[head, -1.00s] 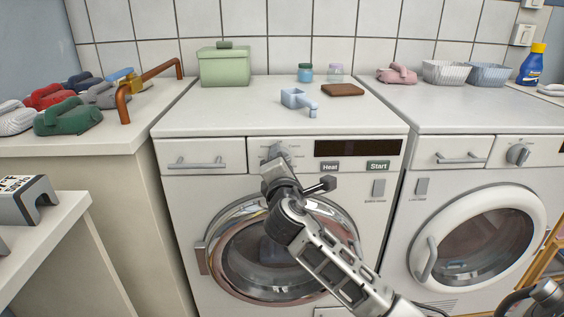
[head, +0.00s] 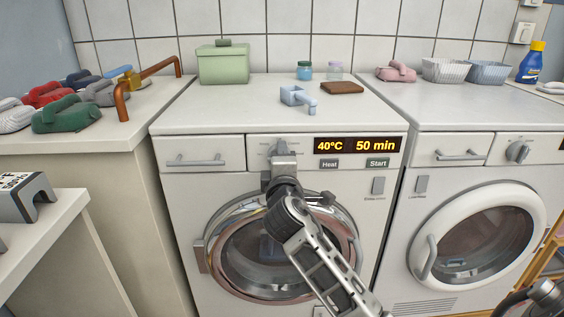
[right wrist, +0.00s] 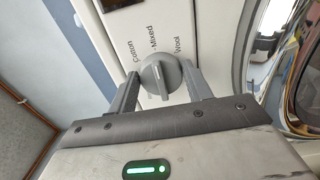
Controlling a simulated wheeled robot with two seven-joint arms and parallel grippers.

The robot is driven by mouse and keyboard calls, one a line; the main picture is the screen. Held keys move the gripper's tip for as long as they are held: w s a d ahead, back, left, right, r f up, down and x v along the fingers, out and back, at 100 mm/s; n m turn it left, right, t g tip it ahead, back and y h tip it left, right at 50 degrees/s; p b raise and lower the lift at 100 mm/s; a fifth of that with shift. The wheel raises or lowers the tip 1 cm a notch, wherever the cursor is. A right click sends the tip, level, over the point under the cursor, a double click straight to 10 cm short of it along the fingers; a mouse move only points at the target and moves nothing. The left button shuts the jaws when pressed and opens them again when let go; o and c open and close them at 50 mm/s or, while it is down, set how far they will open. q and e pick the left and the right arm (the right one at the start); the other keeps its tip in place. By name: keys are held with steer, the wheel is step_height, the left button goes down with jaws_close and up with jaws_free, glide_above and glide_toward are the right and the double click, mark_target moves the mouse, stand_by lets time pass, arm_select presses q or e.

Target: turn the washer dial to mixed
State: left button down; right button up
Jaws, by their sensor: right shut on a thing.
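The washer dial (right wrist: 165,82) is a round grey knob with a raised ridge. In the right wrist view it sits between the two fingers of my right gripper (right wrist: 161,72), which is shut on it. Labels Cotton, Mixed and Wool show beside the dial. The ridge's upper end points roughly toward the Mixed label (right wrist: 154,40). In the head view my right gripper (head: 284,148) covers most of the dial on the washer's (head: 225,220) front panel. The display (head: 357,146) is lit and reads 40°C and 50 min. My left gripper is not in view.
Heat (head: 329,164) and Start (head: 377,163) buttons lie right of the dial. The round door (head: 222,285) is below, behind my right arm. A second machine (head: 408,240) stands at right. A green box (head: 222,66) and small items stand on the washer top.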

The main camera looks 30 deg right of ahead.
steer(key=o, duration=1)
steer(key=shift+c, duration=0.2)
steer(key=v, duration=1.6)
steer(key=shift+a, duration=0.1)
